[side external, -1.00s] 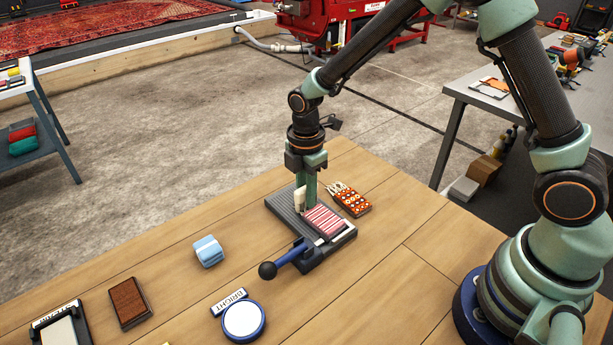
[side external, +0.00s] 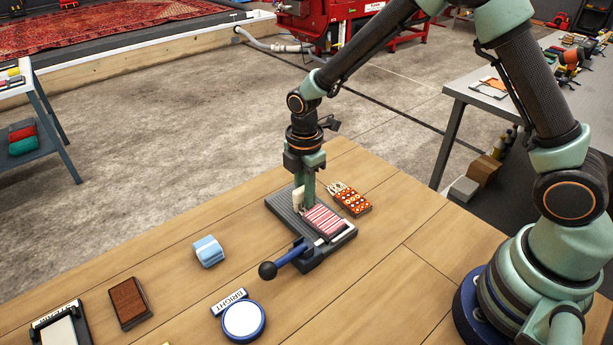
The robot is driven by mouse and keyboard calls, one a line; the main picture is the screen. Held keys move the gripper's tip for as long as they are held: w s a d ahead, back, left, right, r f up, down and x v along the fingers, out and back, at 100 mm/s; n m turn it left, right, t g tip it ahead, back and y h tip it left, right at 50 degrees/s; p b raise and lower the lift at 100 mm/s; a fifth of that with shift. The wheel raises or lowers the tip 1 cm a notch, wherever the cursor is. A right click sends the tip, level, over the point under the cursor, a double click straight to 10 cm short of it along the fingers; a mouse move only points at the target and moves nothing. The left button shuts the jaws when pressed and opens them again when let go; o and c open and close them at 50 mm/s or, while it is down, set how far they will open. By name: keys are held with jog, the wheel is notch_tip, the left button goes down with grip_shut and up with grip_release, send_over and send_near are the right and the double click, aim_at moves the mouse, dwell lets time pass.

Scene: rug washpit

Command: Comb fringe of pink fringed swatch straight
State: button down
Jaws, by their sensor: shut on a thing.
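The pink and white striped swatch (side external: 324,221) lies flat on a dark ridged board (side external: 284,208). A clamp with a blue lever and dark ball knob (side external: 268,270) is at the board's near end, by the swatch's near edge. My gripper (side external: 308,199) points straight down at the swatch's far end, shut on a small cream piece (side external: 298,197), which looks like a comb. The piece shows at the left of the fingers, low over the board. The fingers hide the swatch's far edge and its fringe. I cannot tell whether the comb touches the fringe.
An orange patterned swatch with cream fringe (side external: 352,201) lies just right of the board. A light blue block (side external: 208,251), a brown block (side external: 129,303), a round white-topped dish (side external: 243,320) and a "BRIGHT" label (side external: 230,302) lie to the left. Bare wood surrounds them.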

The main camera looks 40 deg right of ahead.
jog(key=shift+w, duration=2.1)
dwell(0.5)
jog(key=shift+r, duration=2.5)
